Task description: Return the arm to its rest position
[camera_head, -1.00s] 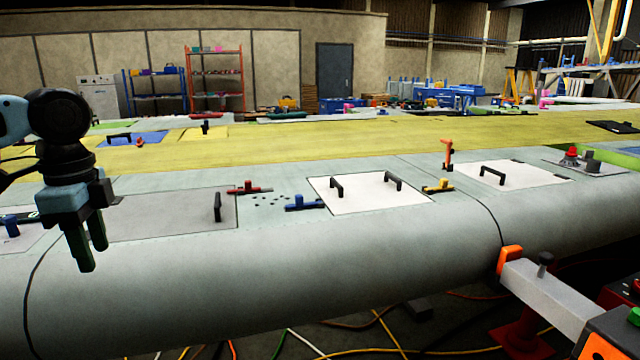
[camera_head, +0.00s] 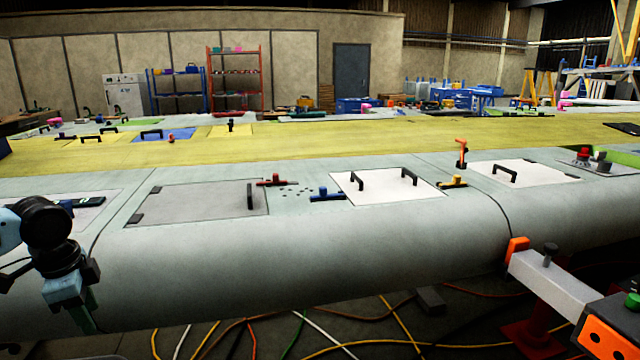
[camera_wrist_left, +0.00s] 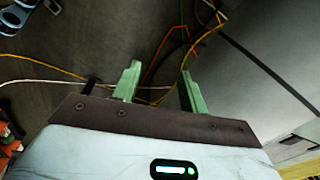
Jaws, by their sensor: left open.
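My left gripper (camera_head: 88,314) hangs at the lower left of the head view, in front of the wing's rounded edge, with its fingers pointing down. The left wrist view shows its two green fingers (camera_wrist_left: 160,88) spread apart with nothing between them. Below them in that view are the dark floor and several cables. My left arm comes in from the left edge of the head view. My right gripper is not in view.
The grey wing (camera_head: 300,250) runs across the head view. It carries a grey panel (camera_head: 195,208), a white panel (camera_head: 385,190), a blue clamp (camera_head: 326,195) and a red clamp (camera_head: 274,181). An orange-tipped grey jig arm (camera_head: 555,285) stands at the lower right. Cables (camera_head: 385,318) lie on the floor.

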